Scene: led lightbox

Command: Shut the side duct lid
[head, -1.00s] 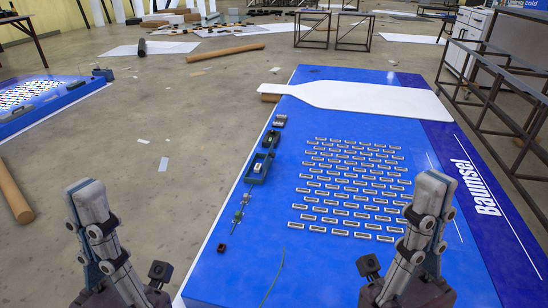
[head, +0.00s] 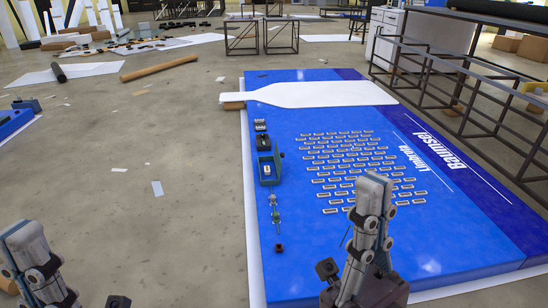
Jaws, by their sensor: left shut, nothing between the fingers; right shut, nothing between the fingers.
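A blue lightbox panel (head: 400,245) lies flat on the floor. A teal open box (head: 269,171) sits by its left edge, with a small pale part inside and an upright piece at its right side. I cannot tell for certain whether this is the side duct and its lid. My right gripper (head: 374,186) is shut and empty, in front of the panel and to the right of the teal box. My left gripper (head: 24,230) is shut and empty, low at the left over bare floor, away from the panel.
Small parts (head: 275,208) and a dark red block (head: 279,248) line the panel's left side, below the box. Rows of LED modules (head: 360,160) cover its middle. A white bottle-shaped sheet (head: 320,94) lies across its far end. A metal frame (head: 450,85) stands at the right.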

